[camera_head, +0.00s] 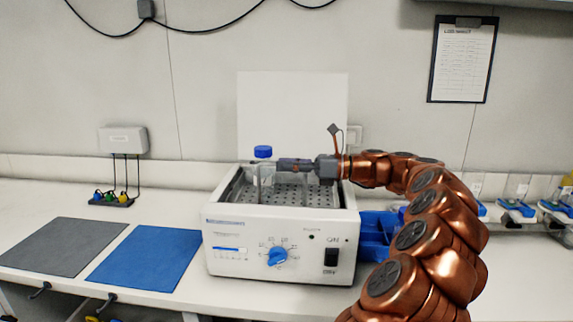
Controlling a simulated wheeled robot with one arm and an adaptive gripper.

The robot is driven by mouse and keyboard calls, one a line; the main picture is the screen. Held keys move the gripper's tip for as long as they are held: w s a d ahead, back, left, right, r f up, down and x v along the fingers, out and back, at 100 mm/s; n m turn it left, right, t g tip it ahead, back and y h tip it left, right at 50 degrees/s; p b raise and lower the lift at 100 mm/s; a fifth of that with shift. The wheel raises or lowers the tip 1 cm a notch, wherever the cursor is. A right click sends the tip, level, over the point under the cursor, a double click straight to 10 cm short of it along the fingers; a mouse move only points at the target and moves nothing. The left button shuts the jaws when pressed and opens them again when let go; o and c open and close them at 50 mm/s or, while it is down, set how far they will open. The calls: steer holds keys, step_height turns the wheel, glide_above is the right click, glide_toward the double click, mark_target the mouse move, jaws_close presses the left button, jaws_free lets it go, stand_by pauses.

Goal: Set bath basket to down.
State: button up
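A white water bath (230,222) stands on the bench, with a blue dial and a black switch on its front. Inside it is a grey perforated surface (290,194), which looks like the basket; its exact height in the bath is hard to tell. A clear bottle with a blue cap (263,153) stands upright in the left part of the bath. My gripper (281,165) reaches in from the right, over the bath, with its tips at or close to the bottle. Whether the fingers touch the bottle or are open or shut cannot be made out.
A blue mat (147,257) and a grey mat (62,246) lie left of the bath. Blue bins (375,234) stand right of it, partly behind my arm. A white panel (293,115) stands behind the bath. A small rack with coloured items (112,198) sits at the back left.

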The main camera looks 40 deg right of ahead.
steer(key=shift+w+a, duration=0.1)
steer(key=shift+a, duration=0.05)
jaws_close()
stand_by(0.6)
